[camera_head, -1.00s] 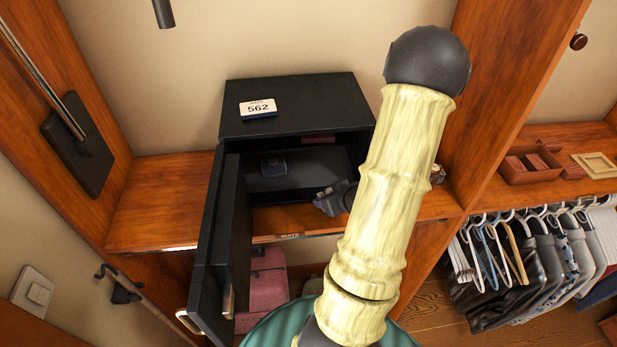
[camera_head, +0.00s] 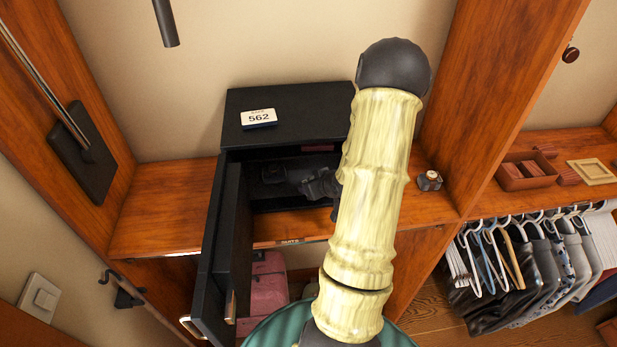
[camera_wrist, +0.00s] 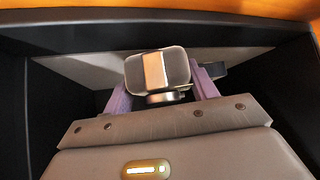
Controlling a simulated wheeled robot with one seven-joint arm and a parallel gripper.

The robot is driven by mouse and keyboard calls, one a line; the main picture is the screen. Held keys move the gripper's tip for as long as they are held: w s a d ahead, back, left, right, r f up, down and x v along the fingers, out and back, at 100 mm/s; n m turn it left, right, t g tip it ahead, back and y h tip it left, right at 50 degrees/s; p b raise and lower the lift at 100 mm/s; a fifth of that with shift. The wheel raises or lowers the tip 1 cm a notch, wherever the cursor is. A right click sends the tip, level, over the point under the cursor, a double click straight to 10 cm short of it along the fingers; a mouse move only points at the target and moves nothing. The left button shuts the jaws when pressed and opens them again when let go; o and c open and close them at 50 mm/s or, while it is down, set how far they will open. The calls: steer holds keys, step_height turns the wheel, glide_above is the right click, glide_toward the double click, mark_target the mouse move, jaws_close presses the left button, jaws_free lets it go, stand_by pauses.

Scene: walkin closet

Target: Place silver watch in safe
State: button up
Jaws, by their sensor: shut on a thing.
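The black safe (camera_head: 300,112) stands on the wooden shelf with its door (camera_head: 228,235) swung open to the left. My gripper (camera_wrist: 160,84) is inside the safe opening, its purple fingers shut on the silver watch (camera_wrist: 158,70). The watch shows as a rounded grey block with a tan band and a round metal part below. In the head view, my arm covers the right of the safe, and the held watch is too dark to make out. I cannot tell whether it touches the safe floor.
A dark object (camera_wrist: 213,71) lies behind the right finger in the safe. A small dark box with a gold-coloured top (camera_head: 430,180) sits on the shelf right of the safe. A number tag (camera_head: 259,118) lies on top of the safe. The shelf left of the safe is clear.

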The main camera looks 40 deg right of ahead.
mark_target(312, 177)
steer(key=w, duration=0.1)
steer(key=w+p, duration=0.2)
steer(key=shift+w+d+r, duration=0.1)
steer(key=shift+w+d, duration=0.2)
steer(key=shift+w, duration=0.1)
steer(key=shift+f, duration=0.4)
steer(key=shift+s+f, duration=0.1)
steer(key=shift+f, duration=0.2)
steer(key=o, duration=1.1)
steer(key=shift+r, duration=0.1)
